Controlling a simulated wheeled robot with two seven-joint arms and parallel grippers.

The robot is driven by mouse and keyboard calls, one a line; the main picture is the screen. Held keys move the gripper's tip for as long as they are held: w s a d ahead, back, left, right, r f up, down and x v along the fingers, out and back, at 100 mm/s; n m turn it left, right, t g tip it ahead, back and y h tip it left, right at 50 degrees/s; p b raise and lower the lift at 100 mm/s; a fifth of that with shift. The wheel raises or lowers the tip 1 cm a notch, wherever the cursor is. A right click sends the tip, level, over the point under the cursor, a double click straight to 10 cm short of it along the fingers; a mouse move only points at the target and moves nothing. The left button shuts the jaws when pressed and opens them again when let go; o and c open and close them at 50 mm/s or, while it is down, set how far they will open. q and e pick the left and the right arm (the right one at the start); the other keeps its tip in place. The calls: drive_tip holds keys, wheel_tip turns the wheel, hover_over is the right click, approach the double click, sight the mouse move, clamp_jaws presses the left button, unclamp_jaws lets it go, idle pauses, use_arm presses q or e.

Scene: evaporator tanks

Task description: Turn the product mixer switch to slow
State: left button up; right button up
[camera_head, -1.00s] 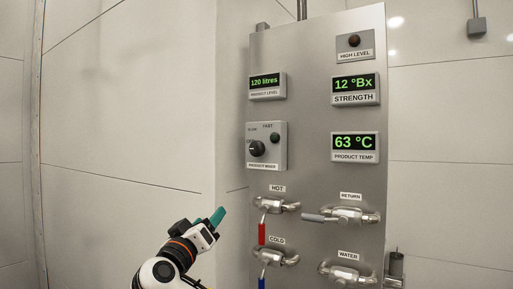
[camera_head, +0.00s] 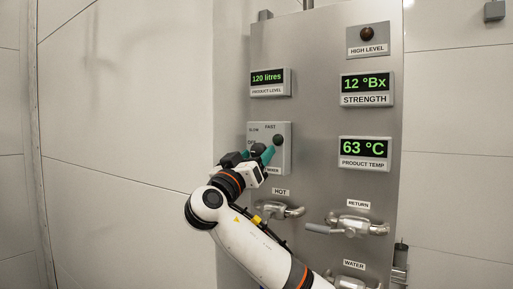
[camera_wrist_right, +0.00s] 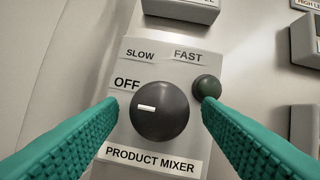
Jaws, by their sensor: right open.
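The knob's white mark points left, near OFF. A dark green round button (camera_wrist_right: 207,87) sits right of the knob. My right gripper is open, its teal fingers on either side of the knob in that view. Contact with the knob is not visible. My left gripper is not in view.
The 120 litres display (camera_head: 270,82) is above the mixer box. The HOT valve (camera_head: 278,210) is below it, and the RETURN valve (camera_head: 350,226) is lower right. A bare wall (camera_head: 130,110) is left of the panel.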

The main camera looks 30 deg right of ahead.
drive_tip(key=shift+d+r, duration=0.2)
drive_tip(key=shift+w+d, duration=0.15)
drive_tip(key=shift+f, duration=0.1)
